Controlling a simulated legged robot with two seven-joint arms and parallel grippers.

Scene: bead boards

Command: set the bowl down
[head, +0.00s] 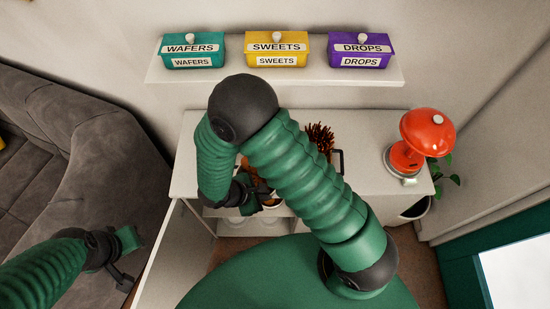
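A small orange-brown piece (272,200), perhaps the bowl, shows beside my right gripper at the front of the white cabinet. My forearm and gripper hide most of it, so I cannot make out its full shape. My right gripper (250,204) points down-right at the cabinet's front edge, close against this piece. Its fingertips are too small and dark to show whether they grip it. My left gripper (124,274) hangs at lower left, beside the grey sofa and away from the cabinet. Nothing shows in it, and its finger gap is unclear.
The white cabinet top (390,120) is partly free at its right. A red lamp (428,132) stands there, and a spiky brown object (319,137) behind my arm. A wall shelf (285,78) above holds teal, yellow and purple boxes. A grey sofa (85,150) is at left.

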